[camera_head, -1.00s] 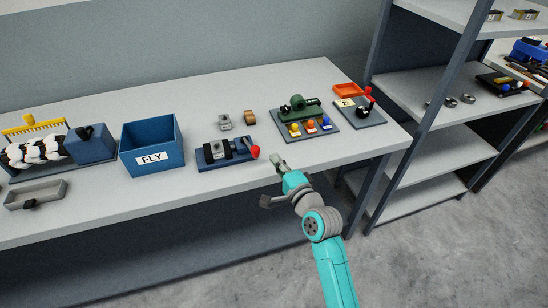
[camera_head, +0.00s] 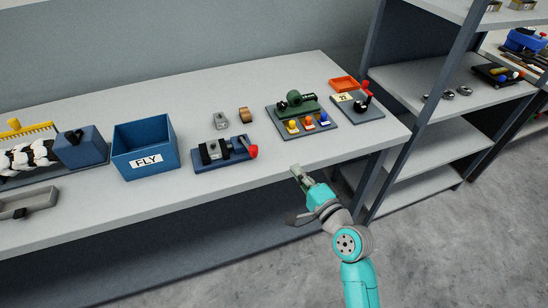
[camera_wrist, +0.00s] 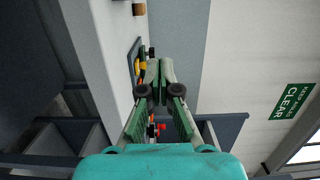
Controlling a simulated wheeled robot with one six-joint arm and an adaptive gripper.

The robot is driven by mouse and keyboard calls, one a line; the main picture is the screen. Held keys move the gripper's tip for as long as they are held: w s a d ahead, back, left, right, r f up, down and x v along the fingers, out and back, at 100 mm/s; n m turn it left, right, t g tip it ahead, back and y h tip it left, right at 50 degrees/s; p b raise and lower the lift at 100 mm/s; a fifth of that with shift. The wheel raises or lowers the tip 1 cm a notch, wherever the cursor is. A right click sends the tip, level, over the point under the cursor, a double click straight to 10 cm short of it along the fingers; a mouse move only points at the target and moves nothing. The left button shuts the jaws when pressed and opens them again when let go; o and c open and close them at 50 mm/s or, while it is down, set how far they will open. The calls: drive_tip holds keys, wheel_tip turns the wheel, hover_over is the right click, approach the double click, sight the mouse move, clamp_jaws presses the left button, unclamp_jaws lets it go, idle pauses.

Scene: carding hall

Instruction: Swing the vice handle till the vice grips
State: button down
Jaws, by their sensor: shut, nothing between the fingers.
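The vice (camera_head: 216,152) sits on a blue base plate on the bench, with dark jaws and a grey metal block at its jaws. Its handle ends in a red knob (camera_head: 252,151) at the right end, near the bench's front edge. My gripper (camera_head: 297,170) is shut and empty, in front of the bench edge, to the right of the red knob and apart from it. In the wrist view my gripper's fingers (camera_wrist: 160,68) are together with nothing between them. The vice cannot be made out in the wrist view.
On the bench (camera_head: 90,220) are a blue FLY bin (camera_head: 146,150), a loose grey block (camera_head: 221,121), a brass piece (camera_head: 245,114), a board with coloured buttons (camera_head: 297,136) and an orange tray (camera_head: 344,84). Grey shelving (camera_head: 430,155) stands right. A grey tray (camera_head: 28,203) lies left.

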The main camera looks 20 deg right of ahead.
drive_tip(key=w, duration=0.3)
drive_tip(key=w+a, duration=0.1)
drive_tip(key=w, duration=0.5)
drive_tip(key=shift+w+a, duration=0.25)
drive_tip(key=shift+w, duration=0.1)
drive_tip(key=shift+a, duration=1.25)
drive_tip(key=shift+w+a, duration=0.15)
drive_tip(key=shift+a, duration=0.55)
drive_tip(key=shift+a, duration=0.1)
